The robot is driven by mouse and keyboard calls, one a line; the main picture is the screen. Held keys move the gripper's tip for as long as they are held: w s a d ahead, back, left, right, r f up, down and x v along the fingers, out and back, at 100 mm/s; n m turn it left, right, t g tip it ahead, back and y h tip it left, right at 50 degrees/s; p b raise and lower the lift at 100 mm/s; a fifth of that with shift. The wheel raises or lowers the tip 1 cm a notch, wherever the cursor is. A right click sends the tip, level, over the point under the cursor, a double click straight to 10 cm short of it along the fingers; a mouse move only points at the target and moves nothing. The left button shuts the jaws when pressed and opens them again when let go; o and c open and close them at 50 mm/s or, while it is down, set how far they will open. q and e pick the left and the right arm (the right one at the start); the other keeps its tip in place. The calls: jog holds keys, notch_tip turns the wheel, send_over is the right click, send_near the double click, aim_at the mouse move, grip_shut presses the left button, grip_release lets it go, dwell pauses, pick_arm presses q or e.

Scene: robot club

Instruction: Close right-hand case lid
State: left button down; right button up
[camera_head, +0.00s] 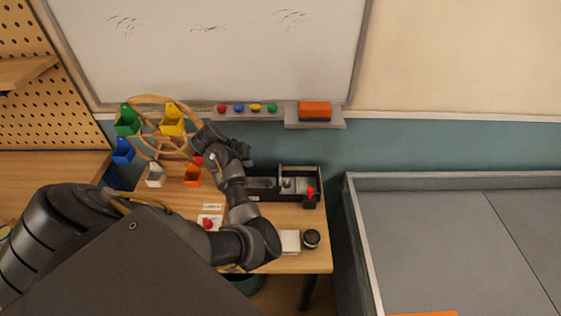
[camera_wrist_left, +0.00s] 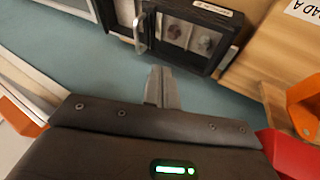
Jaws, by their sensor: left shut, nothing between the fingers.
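The black case (camera_head: 262,197) sits at the back of the wooden table, partly hidden behind my left arm. Two compartments show, with a pale upright part (camera_head: 280,175) between them and a red knob (camera_head: 310,193) at the right front corner. In the left wrist view, the case (camera_wrist_left: 208,15) shows at the top with a metal handle (camera_wrist_left: 140,30) beside it. I cannot clearly tell the lid's position. My left gripper (camera_head: 242,152) is behind and left of the case. Its fingers (camera_wrist_left: 161,88) are shut and empty, apart from the case. My right gripper is out of view.
Coloured bins on a wooden wheel (camera_head: 160,98) stand left of my left gripper. A whiteboard ledge with an orange eraser (camera_head: 315,109) is above the case. A white block (camera_head: 290,240) and a dark round object (camera_head: 312,238) sit at the table's front right.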

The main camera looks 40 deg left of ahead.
pick_arm(q)
jog(key=b, duration=1)
send_near(273, 183)
jog(key=w+a+f, duration=0.2)
jog(key=w, duration=0.1)
jog(key=shift+a+f, duration=0.1)
jog(key=shift+f, duration=0.1)
jog(key=shift+w+d, duration=0.95)
jog(key=shift+d, duration=0.3)
jog(key=shift+w+d, duration=0.15)
jog(key=shift+d, duration=0.2)
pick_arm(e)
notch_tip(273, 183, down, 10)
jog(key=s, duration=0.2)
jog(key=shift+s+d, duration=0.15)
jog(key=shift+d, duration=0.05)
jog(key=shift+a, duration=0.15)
pick_arm(q)
jog(key=shift+w+d, duration=0.1)
